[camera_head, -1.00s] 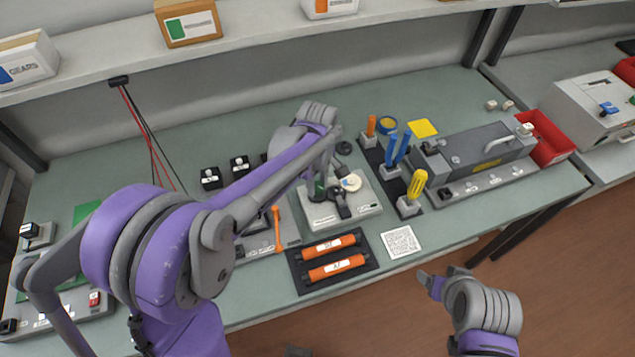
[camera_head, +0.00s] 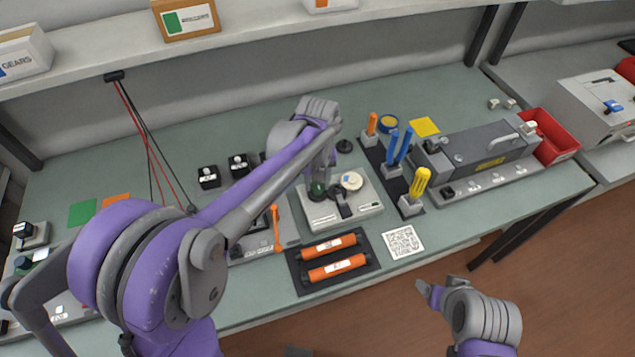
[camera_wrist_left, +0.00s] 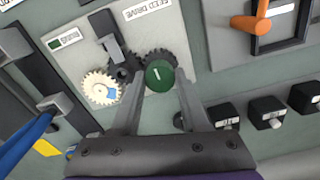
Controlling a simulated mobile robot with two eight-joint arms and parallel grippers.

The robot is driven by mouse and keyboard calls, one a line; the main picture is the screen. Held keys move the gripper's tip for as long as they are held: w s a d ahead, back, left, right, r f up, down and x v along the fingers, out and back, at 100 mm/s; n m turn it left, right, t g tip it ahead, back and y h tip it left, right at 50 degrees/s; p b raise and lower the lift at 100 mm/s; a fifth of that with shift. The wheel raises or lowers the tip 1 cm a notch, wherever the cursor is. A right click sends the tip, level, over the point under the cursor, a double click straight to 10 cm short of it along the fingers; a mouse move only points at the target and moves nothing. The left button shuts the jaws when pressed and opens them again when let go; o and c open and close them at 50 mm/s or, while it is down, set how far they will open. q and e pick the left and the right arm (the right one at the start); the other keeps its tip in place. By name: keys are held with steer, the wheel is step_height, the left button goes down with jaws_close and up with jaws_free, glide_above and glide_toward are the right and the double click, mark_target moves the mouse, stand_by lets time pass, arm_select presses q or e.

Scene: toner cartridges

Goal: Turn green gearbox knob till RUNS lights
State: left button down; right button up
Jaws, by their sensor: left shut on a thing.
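The green knob (camera_wrist_left: 159,74) shows in the left wrist view, with a white line on its top, over a dark toothed gear. It sits on the pale gearbox panel (camera_head: 330,216), beside a cream gear (camera_wrist_left: 100,86) and a dark lever (camera_wrist_left: 110,45). My left gripper (camera_wrist_left: 158,92) is shut on the green knob, one finger on each side. In the head view the left gripper (camera_head: 318,186) comes down on the gearbox and partly hides the knob. A small green patch beside a label (camera_wrist_left: 66,38) shows on the panel; whether it is lit is unclear. My right gripper (camera_head: 428,293) hangs in front of the bench.
Two orange cartridges (camera_head: 337,268) lie in a dark tray in front of the gearbox. Upright blue, orange and yellow-handled tools (camera_head: 419,184) stand to its right. Small black switch blocks (camera_head: 238,166) stand to its left. A grey machine (camera_head: 485,157) is farther right.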

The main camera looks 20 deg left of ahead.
mark_target(317, 185)
arm_select(q)
steer(key=m+b, duration=0.1)
steer(key=m, duration=0.4)
steer(key=shift+m, duration=0.3)
steer(key=m, duration=0.5)
steer(key=shift+m, duration=0.3)
steer(key=shift+c, duration=2)
jaws_free()
step_height(317, 185, up, 11)
steer(key=shift+s+f, duration=0.1)
steer(key=shift+f, duration=0.05)
